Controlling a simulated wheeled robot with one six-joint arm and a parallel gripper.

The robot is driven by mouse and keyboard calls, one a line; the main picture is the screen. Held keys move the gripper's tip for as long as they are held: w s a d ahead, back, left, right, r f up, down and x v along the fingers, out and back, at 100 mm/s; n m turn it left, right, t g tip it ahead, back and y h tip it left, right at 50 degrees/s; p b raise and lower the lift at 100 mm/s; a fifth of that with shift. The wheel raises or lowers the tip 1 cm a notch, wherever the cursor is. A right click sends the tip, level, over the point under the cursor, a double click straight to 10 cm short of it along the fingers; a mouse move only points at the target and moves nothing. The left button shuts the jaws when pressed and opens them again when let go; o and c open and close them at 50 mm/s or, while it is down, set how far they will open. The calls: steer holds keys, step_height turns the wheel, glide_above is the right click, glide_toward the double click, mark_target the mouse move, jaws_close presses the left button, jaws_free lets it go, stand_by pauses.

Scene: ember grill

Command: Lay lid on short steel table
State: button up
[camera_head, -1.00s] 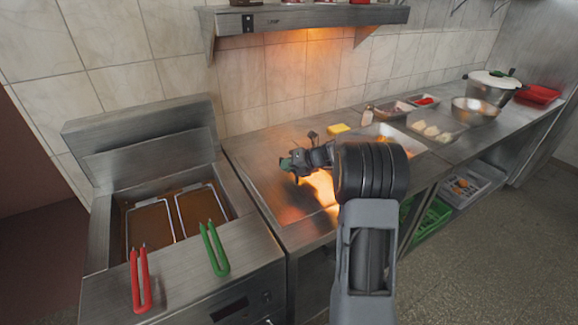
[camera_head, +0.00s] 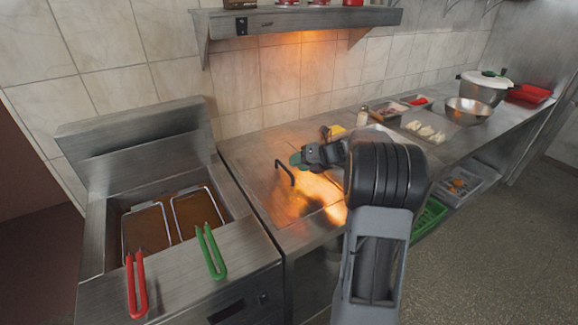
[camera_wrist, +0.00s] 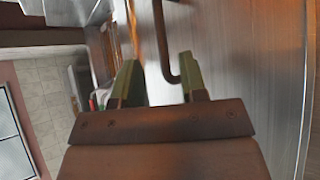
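The lid (camera_head: 262,178) looks like a flat steel panel with a dark bent bar handle (camera_head: 285,172). It lies flat on the short steel table (camera_head: 233,152) right of the fryer; its edges are hard to tell from the tabletop. My gripper (camera_head: 308,150) is just right of the handle and above the steel surface. In the wrist view its two green fingers (camera_wrist: 157,80) are spread apart and hold nothing. The handle shows there just beyond the gap between the fingertips. The fingers look clear of it.
The fryer (camera_head: 160,285) with two baskets and red and green handles stands at the left. A yellow block (camera_head: 337,131), food trays (camera_head: 425,130), a bowl (camera_head: 467,110) and a lidded pot (camera_head: 482,92) line the counter to the right. A shelf (camera_head: 300,20) hangs above.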

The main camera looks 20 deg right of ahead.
steer(key=v, duration=0.5)
steer(key=s+a+n+g+h, duration=0.1)
steer(key=s+a+n+g, duration=0.1)
steer(key=s+a+n, duration=0.4)
steer(key=s+a+f+n+g+h, duration=0.1)
steer(key=s+a+n, duration=0.4)
steer(key=n, duration=0.8)
steer(key=s+a+n+g+h, duration=0.2)
steer(key=s+a+n, duration=0.4)
steer(key=n, duration=0.3)
steer(key=shift+s+a+f+n+g+h, duration=0.3)
steer(key=shift+s+n+h, duration=0.1)
steer(key=shift+h, duration=0.3)
steer(key=shift+s+a+f+n+h, duration=0.1)
steer(key=shift+s+f+n+h, duration=0.2)
steer(key=shift+s+n, duration=0.9)
steer(key=shift+s+a+f+n+h, duration=0.15)
steer(key=shift+s+n+h, duration=0.3)
steer(key=shift+n, duration=1.55)
steer(key=shift+s+f+n+h, duration=0.35)
steer(key=shift+s+n, duration=0.45)
steer(key=shift+n, duration=0.8)
steer(key=shift+r, duration=0.15)
steer(key=shift+t, duration=0.4)
step_height(320, 180, up, 4)
steer(key=p, duration=0.4)
steer(key=shift+r, duration=0.15)
